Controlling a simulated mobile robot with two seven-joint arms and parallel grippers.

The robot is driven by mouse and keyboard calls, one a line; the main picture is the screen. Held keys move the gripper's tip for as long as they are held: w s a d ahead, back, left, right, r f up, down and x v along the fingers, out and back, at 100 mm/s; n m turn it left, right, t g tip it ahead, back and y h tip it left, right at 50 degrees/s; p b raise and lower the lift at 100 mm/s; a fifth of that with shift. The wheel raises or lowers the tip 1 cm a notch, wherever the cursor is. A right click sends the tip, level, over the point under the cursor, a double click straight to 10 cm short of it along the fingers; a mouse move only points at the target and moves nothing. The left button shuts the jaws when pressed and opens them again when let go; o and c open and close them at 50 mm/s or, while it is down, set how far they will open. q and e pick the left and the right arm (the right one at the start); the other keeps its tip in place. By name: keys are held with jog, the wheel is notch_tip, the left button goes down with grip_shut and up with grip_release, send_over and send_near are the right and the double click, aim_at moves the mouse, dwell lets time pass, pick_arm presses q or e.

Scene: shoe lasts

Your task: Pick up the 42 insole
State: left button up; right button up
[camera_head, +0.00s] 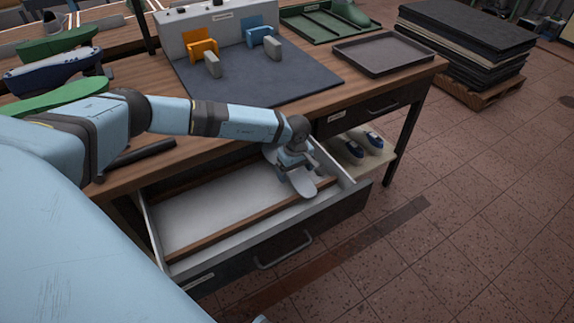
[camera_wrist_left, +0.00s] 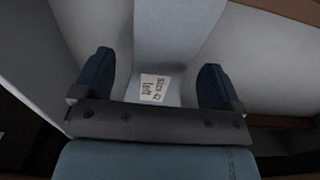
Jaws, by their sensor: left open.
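The insole (camera_head: 302,187) is a light grey, flat, long piece in the right part of the open drawer. In the left wrist view the insole (camera_wrist_left: 172,35) runs between my fingers and carries a paper label (camera_wrist_left: 152,88) that appears to read "Size 42 left". My left gripper (camera_head: 292,163) is over the insole, inside the drawer. In the left wrist view its two dark blue fingers (camera_wrist_left: 156,72) stand apart on either side of the insole, with gaps on both sides. Part of the insole is hidden behind the gripper. My right gripper is not seen.
The open drawer (camera_head: 258,240) has a pale floor and a wooden divider (camera_head: 235,224) near its front. The workbench edge (camera_head: 150,169) lies above its back. A dark tray (camera_head: 383,54) and a blue-grey mat (camera_head: 300,80) lie on the bench. Shoes (camera_head: 362,146) sit on a lower shelf.

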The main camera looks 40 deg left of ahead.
pick_arm(q)
jog(key=c, duration=1)
jog(key=shift+r, duration=0.15)
